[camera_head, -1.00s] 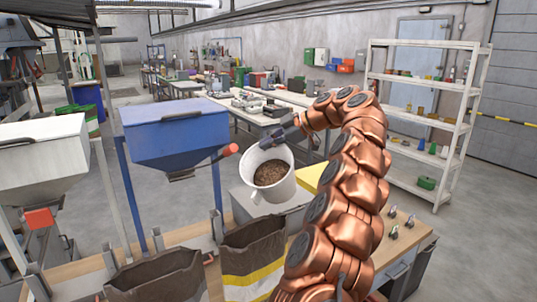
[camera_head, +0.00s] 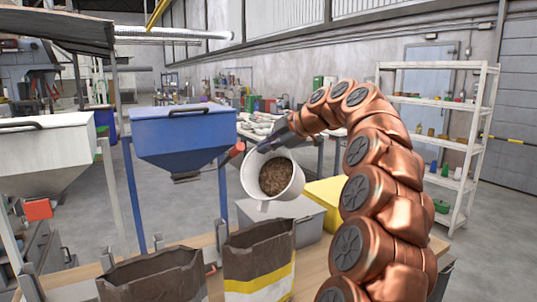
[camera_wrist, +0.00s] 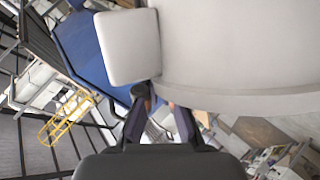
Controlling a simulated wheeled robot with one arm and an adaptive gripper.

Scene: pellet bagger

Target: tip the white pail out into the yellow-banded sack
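The white pail (camera_head: 252,176) is held in the air with its mouth tilted toward the head camera. Brown pellets (camera_head: 274,177) lie inside it. My gripper (camera_head: 273,144) is at its upper rim side and appears shut on it. In the wrist view the pail (camera_wrist: 240,50) fills the upper right, and my fingers (camera_wrist: 160,112) reach its near side; the exact contact is partly hidden. The yellow-banded sack (camera_head: 258,284) stands open on the bench, below and in front of the pail in the picture. The inside bottom of the sack is hidden.
A second dark sack (camera_head: 152,284) stands open just left. A blue hopper (camera_head: 180,130) on posts is left of the pail, a white hopper (camera_head: 45,150) farther left. A grey box (camera_head: 302,213) and a yellow box (camera_head: 327,192) sit behind the sack.

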